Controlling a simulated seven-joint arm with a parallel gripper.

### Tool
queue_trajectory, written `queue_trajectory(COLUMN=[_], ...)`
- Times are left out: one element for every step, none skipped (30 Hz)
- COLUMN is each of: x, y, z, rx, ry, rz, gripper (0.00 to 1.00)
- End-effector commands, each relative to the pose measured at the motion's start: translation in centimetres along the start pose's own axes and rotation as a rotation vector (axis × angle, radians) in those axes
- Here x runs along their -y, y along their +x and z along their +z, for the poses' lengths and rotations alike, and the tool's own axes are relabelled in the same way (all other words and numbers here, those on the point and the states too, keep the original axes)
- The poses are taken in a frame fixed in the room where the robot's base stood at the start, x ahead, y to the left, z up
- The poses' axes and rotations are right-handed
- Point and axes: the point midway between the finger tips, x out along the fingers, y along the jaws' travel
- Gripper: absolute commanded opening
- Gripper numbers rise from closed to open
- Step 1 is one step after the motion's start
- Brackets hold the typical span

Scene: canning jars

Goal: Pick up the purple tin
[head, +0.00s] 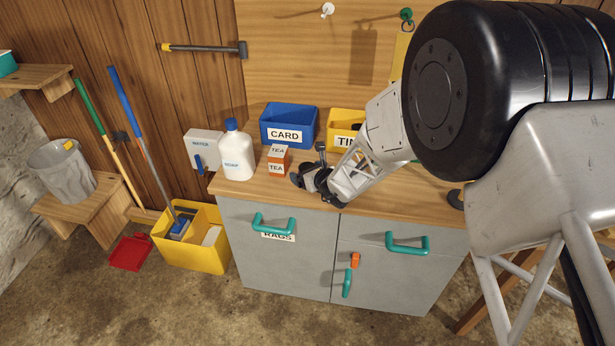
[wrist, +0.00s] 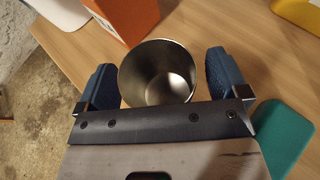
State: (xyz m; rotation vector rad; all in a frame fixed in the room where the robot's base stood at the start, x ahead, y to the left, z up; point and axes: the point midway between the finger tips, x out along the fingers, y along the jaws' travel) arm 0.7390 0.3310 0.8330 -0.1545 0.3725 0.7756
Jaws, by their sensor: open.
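A round, open-topped metal tin (wrist: 158,75) stands between my gripper's two blue-padded fingers in the wrist view. Its shiny grey inside shows, but I cannot make out a purple outside. My gripper (wrist: 161,72) is open, with one finger on each side of the tin and a visible gap on the right; contact on the left is hard to tell. In the head view my gripper (head: 311,180) is low over the cabinet top, beside the orange tea box, and the tin is not distinguishable there.
The orange tea box (head: 277,161) stands just left of my gripper; it also shows in the wrist view (wrist: 128,14). A white soap bottle (head: 236,153) and blue CARD bin (head: 288,125) stand nearby. A teal object (wrist: 285,138) lies right of my gripper. The wooden top (head: 408,200) is partly clear.

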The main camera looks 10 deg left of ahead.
Motion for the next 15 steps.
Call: queue_trajectory(x=[0.00,0.00,0.00,0.00,0.00,0.00,0.00,0.00,0.00,0.00,0.00,0.00,0.00,0.00,0.00], y=[0.00,-0.01,-0.01,-0.01,-0.01,-0.02,-0.02,-0.02,-0.02,-0.02,-0.02,-0.02,-0.02,-0.02,-0.02], z=[0.01,0.01,0.01,0.01,0.02,0.02,0.02,0.02,0.02,0.02,0.03,0.03,0.03,0.03,0.03], rx=[0.000,0.000,0.000,0.000,0.000,0.000,0.000,0.000,0.000,0.000,0.000,0.000,0.000,0.000,0.000], ry=[0.000,0.000,0.000,0.000,0.000,0.000,0.000,0.000,0.000,0.000,0.000,0.000,0.000,0.000,0.000], rz=[0.000,0.000,0.000,0.000,0.000,0.000,0.000,0.000,0.000,0.000,0.000,0.000,0.000,0.000,0.000], gripper=[0.93,0.93,0.93,0.93,0.93,0.93,0.93,0.93,0.93,0.93,0.93,0.93,0.93,0.93,0.87])
